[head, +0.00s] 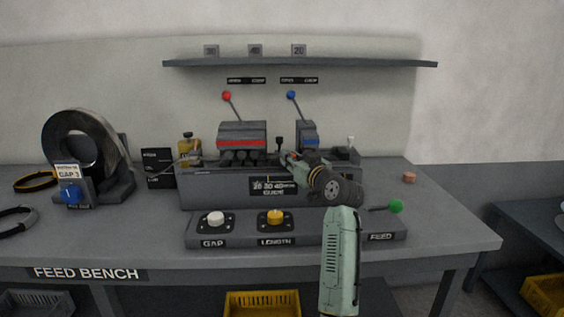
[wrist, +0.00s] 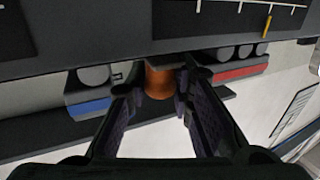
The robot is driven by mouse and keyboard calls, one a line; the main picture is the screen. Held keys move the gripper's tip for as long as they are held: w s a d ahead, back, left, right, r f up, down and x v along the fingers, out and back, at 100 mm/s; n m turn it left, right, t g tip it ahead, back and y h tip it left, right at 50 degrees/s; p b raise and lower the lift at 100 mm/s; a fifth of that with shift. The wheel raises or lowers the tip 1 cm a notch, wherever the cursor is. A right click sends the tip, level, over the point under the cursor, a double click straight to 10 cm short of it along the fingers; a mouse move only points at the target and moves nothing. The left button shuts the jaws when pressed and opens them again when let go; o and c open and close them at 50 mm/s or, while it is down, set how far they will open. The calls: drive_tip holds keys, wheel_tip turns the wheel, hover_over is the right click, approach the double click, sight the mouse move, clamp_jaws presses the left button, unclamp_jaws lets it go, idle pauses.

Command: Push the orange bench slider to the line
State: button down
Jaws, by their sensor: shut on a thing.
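The orange bench slider (wrist: 158,82) is a short round orange piece between the two dark fingers of my gripper (wrist: 161,90) in the wrist view. The fingers are closed in on both sides of it. In the head view my gripper (head: 287,160) reaches down to the front top of the grey feed machine (head: 215,188), and it hides the slider. A white scale line with ticks (wrist: 284,5) lies on the dark top in the wrist view, with a small yellow-orange mark (wrist: 266,27) near it, apart from the slider.
A red-striped block (head: 242,136) and a blue-striped block (head: 309,135) stand behind my gripper, each with a lever. A panel with a white knob (head: 215,218), a yellow knob (head: 275,217) and a green-tipped feed lever (head: 396,206) lies in front. A coil (head: 82,150) stands left.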

drive_tip(key=d+b, duration=0.1)
drive_tip(key=d, duration=0.4)
drive_tip(key=shift+d, duration=0.35)
drive_tip(key=c, duration=1.4)
unclamp_jaws()
drive_tip(key=shift+o, duration=0.2)
